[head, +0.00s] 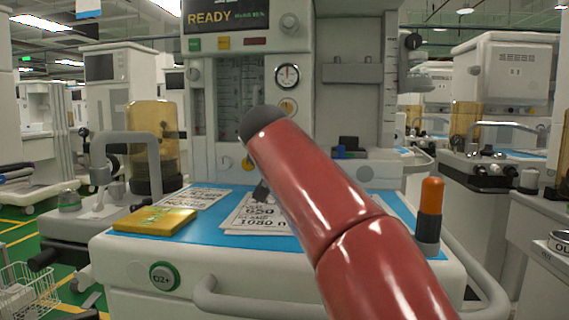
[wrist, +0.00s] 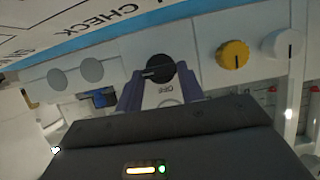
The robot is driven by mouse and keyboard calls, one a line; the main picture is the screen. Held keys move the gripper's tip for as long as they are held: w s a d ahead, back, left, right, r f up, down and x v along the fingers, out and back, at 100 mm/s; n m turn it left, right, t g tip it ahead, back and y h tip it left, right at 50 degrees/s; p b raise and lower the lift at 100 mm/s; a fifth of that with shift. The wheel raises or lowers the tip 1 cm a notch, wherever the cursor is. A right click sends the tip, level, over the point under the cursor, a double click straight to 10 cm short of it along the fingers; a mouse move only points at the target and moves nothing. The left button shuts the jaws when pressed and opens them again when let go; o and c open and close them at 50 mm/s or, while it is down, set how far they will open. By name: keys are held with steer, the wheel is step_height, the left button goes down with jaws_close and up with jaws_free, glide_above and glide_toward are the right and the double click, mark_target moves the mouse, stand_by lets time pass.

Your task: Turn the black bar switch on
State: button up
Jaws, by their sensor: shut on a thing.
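The black bar switch (wrist: 158,70) is a round black knob with a pale mark on its left side in the wrist view. It sits on the pale front panel of the cart, below the blue mat in that view. My gripper (wrist: 160,80) has its two purple-grey fingers on either side of the switch, shut on it. Small lettering shows between the fingers but is hard to read. In the head view my red arm hides the switch and most of my gripper.
A yellow knob (wrist: 233,55) and a white knob (wrist: 281,44) sit right of the switch; two grey discs (wrist: 92,70) sit left. In the head view, papers (head: 255,215), a yellow packet (head: 155,220) and an orange-topped cylinder (head: 430,205) stand on the worktop.

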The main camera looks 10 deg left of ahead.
steer(key=o, duration=1)
steer(key=shift+b+v, duration=0.3)
steer(key=shift+v, duration=3.65)
